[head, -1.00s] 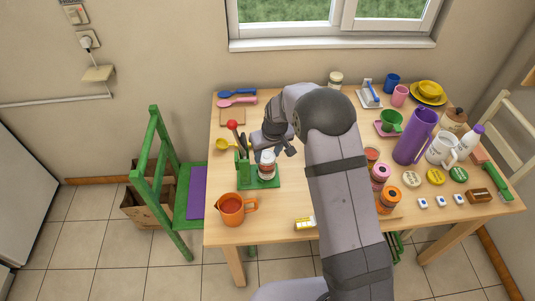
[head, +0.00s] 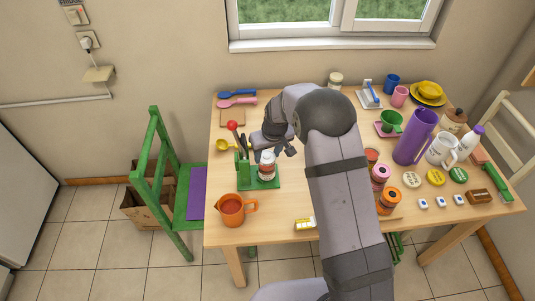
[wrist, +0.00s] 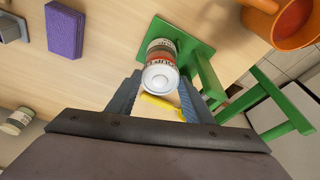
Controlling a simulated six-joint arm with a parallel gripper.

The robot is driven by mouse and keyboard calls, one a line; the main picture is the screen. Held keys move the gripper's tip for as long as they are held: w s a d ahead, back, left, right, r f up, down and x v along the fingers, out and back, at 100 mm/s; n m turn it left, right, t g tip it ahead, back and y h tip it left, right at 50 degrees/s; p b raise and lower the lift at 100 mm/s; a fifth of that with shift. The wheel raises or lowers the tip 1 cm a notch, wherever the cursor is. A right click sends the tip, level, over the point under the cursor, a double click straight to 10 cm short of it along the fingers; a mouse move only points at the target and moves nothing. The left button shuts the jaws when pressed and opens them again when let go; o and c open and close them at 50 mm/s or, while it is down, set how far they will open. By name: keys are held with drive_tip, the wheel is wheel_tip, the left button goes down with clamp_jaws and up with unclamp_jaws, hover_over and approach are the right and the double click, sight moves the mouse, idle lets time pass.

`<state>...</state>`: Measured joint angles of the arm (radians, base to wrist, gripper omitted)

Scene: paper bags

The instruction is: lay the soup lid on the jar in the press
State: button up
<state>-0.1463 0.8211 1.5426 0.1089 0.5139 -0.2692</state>
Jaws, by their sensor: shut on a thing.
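The jar (head: 266,172), white with a coloured label, stands upright on the green base of the press (head: 243,172). My gripper (head: 280,148) is just behind and over the jar in the head view. In the wrist view its fingers (wrist: 160,88) are shut on the soup lid (wrist: 160,77), a round white disc. The lid lines up with the top of the jar (wrist: 160,48), whose banded label shows below it. I cannot tell whether the lid touches the jar's rim. The fingertips are partly hidden in the head view.
An orange mug (head: 232,209) stands in front of the press. A yellow ladle (head: 222,144) lies left of the press. The table's front left is mostly clear.

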sight(267, 157)
drive_tip(key=shift+f+b, duration=0.35)
drive_tip(key=shift+f, duration=0.2)
idle(0.8)
drive_tip(key=shift+r, duration=0.45)
drive_tip(key=shift+f+b, duration=0.3)
drive_tip(key=shift+f, duration=0.4)
idle(1.1)
drive_tip(key=o, duration=1.1)
drive_tip(key=shift+r, duration=0.2)
drive_tip(key=shift+p+v, duration=1.75)
drive_tip(key=shift+v, duration=0.65)
